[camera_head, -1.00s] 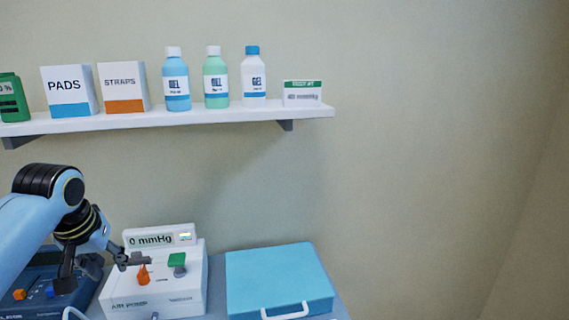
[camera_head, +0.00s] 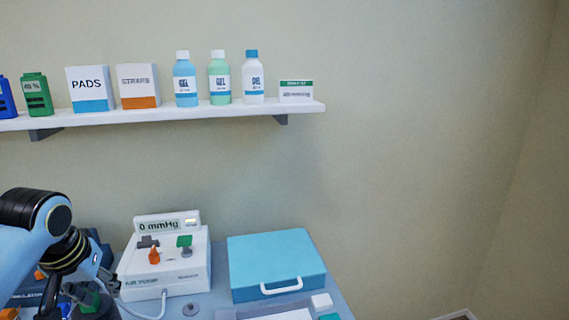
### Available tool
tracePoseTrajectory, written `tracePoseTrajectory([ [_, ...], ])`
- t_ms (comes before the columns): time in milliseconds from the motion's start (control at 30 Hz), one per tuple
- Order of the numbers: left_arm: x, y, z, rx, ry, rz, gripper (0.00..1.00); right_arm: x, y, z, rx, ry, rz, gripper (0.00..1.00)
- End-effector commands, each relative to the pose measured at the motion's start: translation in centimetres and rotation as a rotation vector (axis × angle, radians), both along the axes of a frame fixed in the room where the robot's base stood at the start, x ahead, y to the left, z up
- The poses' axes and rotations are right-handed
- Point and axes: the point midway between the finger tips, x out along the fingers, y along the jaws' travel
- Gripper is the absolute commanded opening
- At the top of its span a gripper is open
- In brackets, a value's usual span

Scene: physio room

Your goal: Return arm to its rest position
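My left gripper (camera_head: 80,288) is at the lower left, on the end of my blue and black arm. Its two dark fingers are spread apart, and it is to the left of the white air pump (camera_head: 190,262). A dark object with a green top (camera_head: 89,300) shows below and between the fingers; I cannot tell whether they touch it. The pump display reads 0 mmHg, and it has an orange knob (camera_head: 154,256) and a green knob (camera_head: 184,241) on its face. My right gripper is out of view.
A blue case (camera_head: 277,258) lies right of the pump on the table. A dark blue device (camera_head: 30,290) sits partly behind my arm. A wall shelf (camera_head: 220,113) holds boxes and gel bottles above. The space right of the table is clear.

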Motion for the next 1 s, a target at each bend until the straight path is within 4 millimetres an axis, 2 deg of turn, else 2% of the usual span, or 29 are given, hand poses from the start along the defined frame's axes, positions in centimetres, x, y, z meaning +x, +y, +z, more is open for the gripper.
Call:
tracePoseTrajectory([
  [167,-3.6,-1.2,-1.1,0.013,0.015,-0.041,0.33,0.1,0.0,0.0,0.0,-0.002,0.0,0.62],
  [467,-12.7,-3.6,-1.8,0.041,0.042,-0.139,0.33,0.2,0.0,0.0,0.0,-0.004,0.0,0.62],
  [700,-19.6,-5.1,-0.7,0.056,0.059,-0.204,0.33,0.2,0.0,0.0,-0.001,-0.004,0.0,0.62],
  [1000,-26.3,-6.2,1.9,0.07,0.076,-0.258,0.33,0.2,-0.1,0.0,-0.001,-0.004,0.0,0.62],
])
